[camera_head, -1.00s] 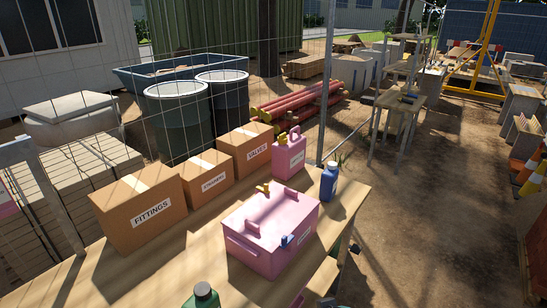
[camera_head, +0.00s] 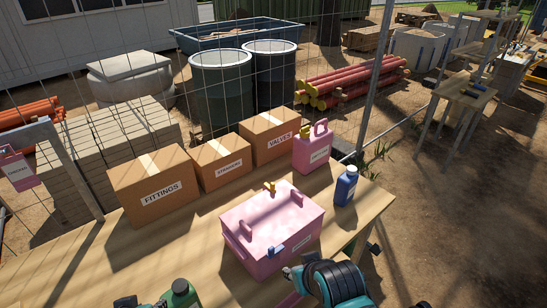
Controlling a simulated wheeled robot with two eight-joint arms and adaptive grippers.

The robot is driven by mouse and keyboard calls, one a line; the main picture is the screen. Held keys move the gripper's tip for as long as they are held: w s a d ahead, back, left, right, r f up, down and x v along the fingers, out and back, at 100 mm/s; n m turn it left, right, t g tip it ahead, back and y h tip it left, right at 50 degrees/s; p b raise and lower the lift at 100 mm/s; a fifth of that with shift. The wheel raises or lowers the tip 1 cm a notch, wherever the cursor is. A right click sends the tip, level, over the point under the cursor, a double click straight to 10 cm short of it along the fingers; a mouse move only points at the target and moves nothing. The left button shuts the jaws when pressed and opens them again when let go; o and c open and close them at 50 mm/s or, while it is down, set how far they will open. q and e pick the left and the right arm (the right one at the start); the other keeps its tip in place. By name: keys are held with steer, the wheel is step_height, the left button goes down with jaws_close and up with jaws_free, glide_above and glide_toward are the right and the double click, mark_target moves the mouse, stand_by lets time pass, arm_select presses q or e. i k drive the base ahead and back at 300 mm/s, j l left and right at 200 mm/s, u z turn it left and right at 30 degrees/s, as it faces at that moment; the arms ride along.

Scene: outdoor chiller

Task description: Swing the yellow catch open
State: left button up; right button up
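A pink chiller box (camera_head: 262,238) with a lid and raised handles stands closed on the wooden table. The small yellow catch (camera_head: 270,187) sits at the lid's back edge and stands up slightly; its exact position is too small to tell. A blue catch (camera_head: 277,250) is on the front side. A teal and black arm part, apparently my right arm, rises from the bottom edge just in front of the box's right corner. A smaller teal and dark part shows at the bottom left, perhaps my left arm. No gripper fingers can be made out.
Cardboard boxes labelled fittings (camera_head: 155,192) and valves (camera_head: 270,138), with another between them, stand behind left. A pink jug (camera_head: 312,150) and a blue bottle (camera_head: 346,187) stand behind right. A green bottle (camera_head: 180,293) is at the front. The table (camera_head: 150,250) is clear left of the chiller.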

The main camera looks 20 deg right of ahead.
mark_target(271, 187)
steer(key=l+u, duration=0.3)
steer(key=l, duration=0.2)
steer(key=i+l+u, duration=0.1)
steer(key=l+u, duration=0.2)
steer(key=l, duration=0.25)
steer(key=l+u, duration=0.3)
steer(key=l, duration=0.2)
steer(key=k+l+u, duration=0.15)
steer(key=l+u, duration=0.15)
steer(key=l, duration=0.2)
steer(key=k+l+u, duration=0.15)
steer(key=l+u, duration=0.15)
steer(key=l, duration=0.2)
steer(key=l+u, duration=0.25)
steer(key=l, duration=0.2)
steer(key=k+l+u, duration=0.2)
steer(key=l, duration=0.2)
steer(key=k+l+u, duration=0.1)
steer(key=l+u, duration=0.15)
steer(key=l, duration=0.2)
steer(key=k+l+u, duration=0.25)
steer(key=l, duration=0.15)
steer(key=i, duration=0.1)
